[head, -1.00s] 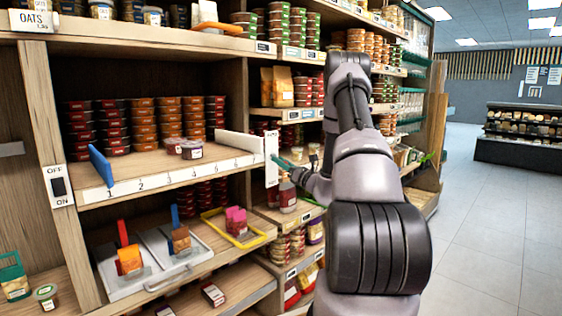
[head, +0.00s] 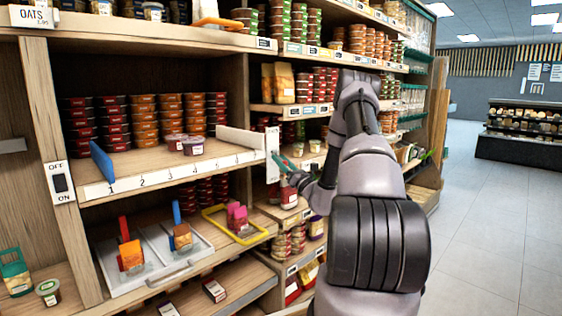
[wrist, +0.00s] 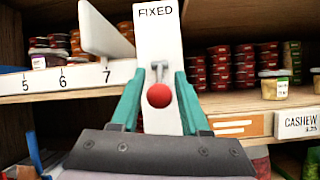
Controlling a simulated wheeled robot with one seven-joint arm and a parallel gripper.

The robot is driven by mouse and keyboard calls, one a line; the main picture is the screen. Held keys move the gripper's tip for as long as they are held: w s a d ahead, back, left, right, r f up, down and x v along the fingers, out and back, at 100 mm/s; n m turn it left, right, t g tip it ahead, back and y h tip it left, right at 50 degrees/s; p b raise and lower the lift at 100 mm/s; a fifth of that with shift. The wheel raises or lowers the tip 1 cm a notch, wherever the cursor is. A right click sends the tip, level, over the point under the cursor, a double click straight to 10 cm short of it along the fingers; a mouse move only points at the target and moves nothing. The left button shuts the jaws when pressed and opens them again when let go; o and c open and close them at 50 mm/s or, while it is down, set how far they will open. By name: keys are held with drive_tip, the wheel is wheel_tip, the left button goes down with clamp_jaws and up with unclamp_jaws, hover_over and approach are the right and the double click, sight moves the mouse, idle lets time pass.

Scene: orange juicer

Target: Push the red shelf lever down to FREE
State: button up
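The red ball knob of the lever (wrist: 159,95) sits on a short metal stem on a white upright plate (wrist: 158,40). FIXED is printed at the plate's top; no FREE marking is visible. In the head view the plate (head: 272,150) stands at the right end of the numbered shelf. My gripper (wrist: 158,84) has its teal fingers apart, one on each side of the lever, with the knob between them and nothing gripped. Whether either finger touches the plate is unclear. In the head view my gripper (head: 284,162) is small, just right of the plate.
A numbered shelf rail (head: 165,175) runs left of the plate, with a white divider (wrist: 105,32) beside it. Stacked tubs (wrist: 205,72) stand behind, and a cashew price tag (wrist: 298,124) is at right. The floor (head: 490,220) right of the shelves is clear.

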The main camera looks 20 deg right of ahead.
idle(0.3)
drive_tip(key=v, duration=1)
drive_tip(key=shift+s+f, duration=0.15)
drive_tip(key=shift+s, duration=0.15)
